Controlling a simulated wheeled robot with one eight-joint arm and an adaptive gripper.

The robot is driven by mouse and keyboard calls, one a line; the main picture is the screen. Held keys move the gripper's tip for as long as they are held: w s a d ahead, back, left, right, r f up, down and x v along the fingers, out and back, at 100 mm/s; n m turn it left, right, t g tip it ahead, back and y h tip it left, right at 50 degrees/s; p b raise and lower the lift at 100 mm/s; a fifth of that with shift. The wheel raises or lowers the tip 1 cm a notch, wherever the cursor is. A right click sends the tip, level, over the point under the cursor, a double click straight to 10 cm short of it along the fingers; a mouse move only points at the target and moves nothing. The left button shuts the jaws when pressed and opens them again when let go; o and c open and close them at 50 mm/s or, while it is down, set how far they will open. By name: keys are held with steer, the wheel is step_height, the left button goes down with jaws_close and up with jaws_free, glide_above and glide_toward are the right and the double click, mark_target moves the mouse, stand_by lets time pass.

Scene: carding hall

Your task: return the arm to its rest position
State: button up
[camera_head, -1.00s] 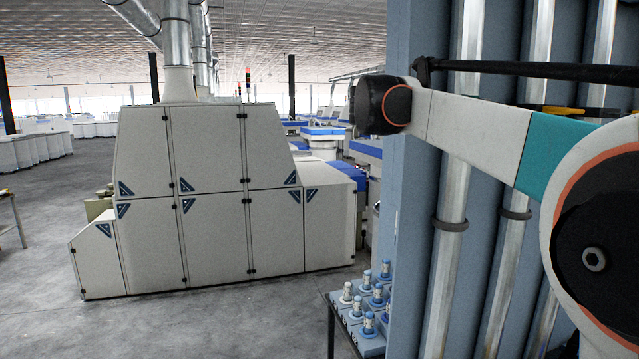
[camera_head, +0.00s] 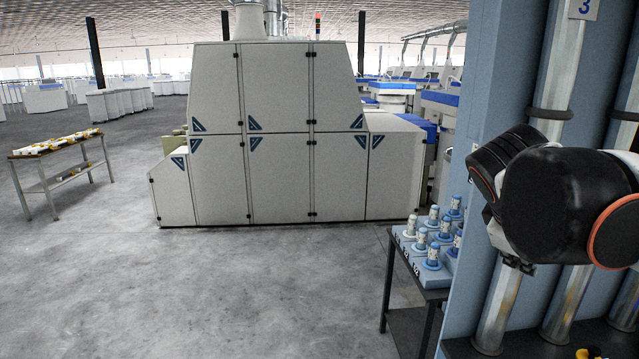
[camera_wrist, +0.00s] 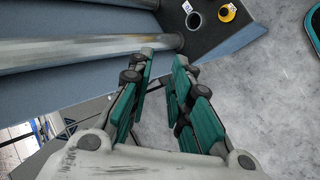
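My arm shows at the right of the head view, its black and white links (camera_head: 565,205) folded in front of the grey pipes. My gripper (camera_wrist: 164,62) shows in the wrist view with its two teal-padded fingers apart and nothing between them. Past the fingertips are the blue panel, a pipe and the grey floor. The fingers cannot be made out in the head view.
A dark table (camera_head: 436,292) with several white and blue bobbins stands close left of the blue panel (camera_head: 510,85). A large grey machine (camera_head: 275,140) stands behind. A wooden table (camera_head: 52,150) is at the left. The floor (camera_head: 270,290) between is clear.

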steer(key=s+a+f+m+y+b, duration=0.2)
steer(key=s+a+f+b, duration=0.1)
steer(key=f, duration=0.7)
steer(key=s+a+f+m+t+y+b, duration=0.1)
steer(key=s+a+f+m+y+b, duration=0.1)
steer(key=f, duration=0.8)
steer(key=s+a+f+m+t+y+b, duration=0.1)
steer(key=s+a+f+b, duration=0.4)
steer(key=f, duration=0.5)
steer(key=a+m+y+b, duration=0.1)
steer(key=a+m+b, duration=0.1)
steer(key=a, duration=0.1)
steer(key=shift+s+a+f+m+y+b, duration=0.2)
steer(key=shift+s+a+m+y+b, duration=0.1)
steer(key=shift+a+y+b, duration=0.1)
